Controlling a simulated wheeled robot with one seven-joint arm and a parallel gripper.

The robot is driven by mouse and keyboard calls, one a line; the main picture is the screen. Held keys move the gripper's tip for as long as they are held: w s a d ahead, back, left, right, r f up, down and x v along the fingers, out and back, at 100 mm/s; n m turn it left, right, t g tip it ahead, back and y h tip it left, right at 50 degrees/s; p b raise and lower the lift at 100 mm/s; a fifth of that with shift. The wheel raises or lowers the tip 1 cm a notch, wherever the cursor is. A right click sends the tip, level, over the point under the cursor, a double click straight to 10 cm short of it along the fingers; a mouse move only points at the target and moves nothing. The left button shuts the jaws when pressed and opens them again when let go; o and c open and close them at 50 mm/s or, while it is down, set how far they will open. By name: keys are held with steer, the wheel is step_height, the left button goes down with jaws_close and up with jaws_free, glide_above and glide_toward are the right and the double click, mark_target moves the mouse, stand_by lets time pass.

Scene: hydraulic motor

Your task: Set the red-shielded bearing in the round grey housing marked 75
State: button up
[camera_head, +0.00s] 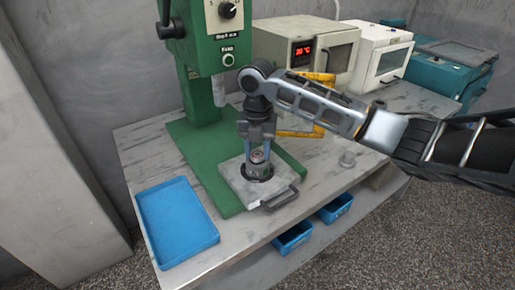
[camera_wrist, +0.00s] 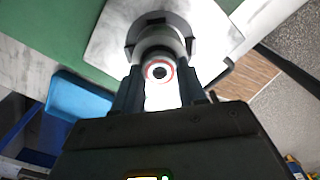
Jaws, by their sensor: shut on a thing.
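The red-shielded bearing (camera_wrist: 159,71) shows in the wrist view as a small ring with a red band and dark centre, between my fingertips. My gripper (camera_head: 257,150) points down and is shut on it. The round grey housing (camera_wrist: 158,40) is right beyond the bearing in the wrist view, on a pale square plate. In the head view the housing (camera_head: 258,171) sits in a dark round seat on the plate, directly under my fingers. I cannot tell whether the bearing is inside the housing or just above it. No marking 75 is readable.
The square plate (camera_head: 240,184) with a black handle lies on the green press base (camera_head: 222,205). The press column (camera_head: 200,95) stands behind. Blue bins (camera_head: 293,238) sit below the front.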

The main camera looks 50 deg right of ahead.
mark_target(258, 154)
steer(key=shift+f, duration=0.2)
steer(key=shift+f, duration=0.1)
steer(key=o, duration=1.1)
step_height(258, 154, up, 12)
steer(key=shift+r+b, duration=0.15)
steer(key=shift+b, duration=0.65)
